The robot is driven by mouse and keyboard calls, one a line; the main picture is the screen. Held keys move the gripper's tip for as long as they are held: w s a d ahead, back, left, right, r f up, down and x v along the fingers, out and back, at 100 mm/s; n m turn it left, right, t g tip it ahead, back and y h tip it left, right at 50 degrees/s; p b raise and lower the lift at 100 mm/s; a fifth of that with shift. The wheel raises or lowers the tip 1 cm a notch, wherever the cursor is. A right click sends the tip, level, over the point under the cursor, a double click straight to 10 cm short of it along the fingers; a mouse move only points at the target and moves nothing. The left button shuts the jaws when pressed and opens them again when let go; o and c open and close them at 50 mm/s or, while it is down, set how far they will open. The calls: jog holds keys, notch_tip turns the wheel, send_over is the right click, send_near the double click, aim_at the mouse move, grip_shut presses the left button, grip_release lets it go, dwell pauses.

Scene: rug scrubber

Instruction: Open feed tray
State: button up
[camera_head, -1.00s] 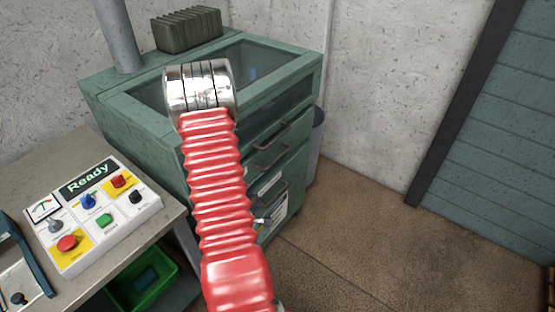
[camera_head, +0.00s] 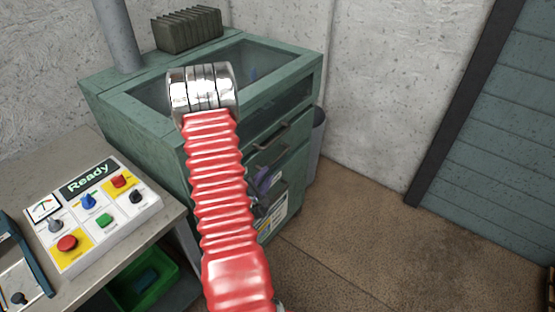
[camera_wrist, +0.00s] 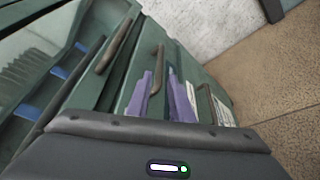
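The green machine cabinet (camera_head: 140,135) has a front with dark bar handles. The upper handle (camera_head: 272,137) shows in the head view and also at left in the wrist view (camera_wrist: 113,47). A lower handle (camera_wrist: 157,68) stands in the middle of the wrist view. Which front is the feed tray is not marked clearly; both fronts look shut. My gripper (camera_wrist: 159,72) has purple fingers spread apart, with the lower handle appearing between them; I cannot tell whether they touch it. In the head view my gripper (camera_head: 266,179) is partly hidden behind my red arm.
A control panel (camera_head: 92,213) reading "Ready" sits on the bench at left, with a green bin (camera_head: 140,280) below. A grey bin (camera_head: 317,145) stands beyond the cabinet's right side. The floor (camera_head: 370,235) right of the cabinet is clear.

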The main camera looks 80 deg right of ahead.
aim_at(275, 162)
jog(key=x, duration=1.3)
jog(key=shift+d+f, duration=0.15)
jog(key=shift+d, duration=0.05)
jog(key=shift+c, duration=0.6)
grip_shut()
jog(key=shift+s+a, duration=0.1)
jog(key=shift+a, duration=0.05)
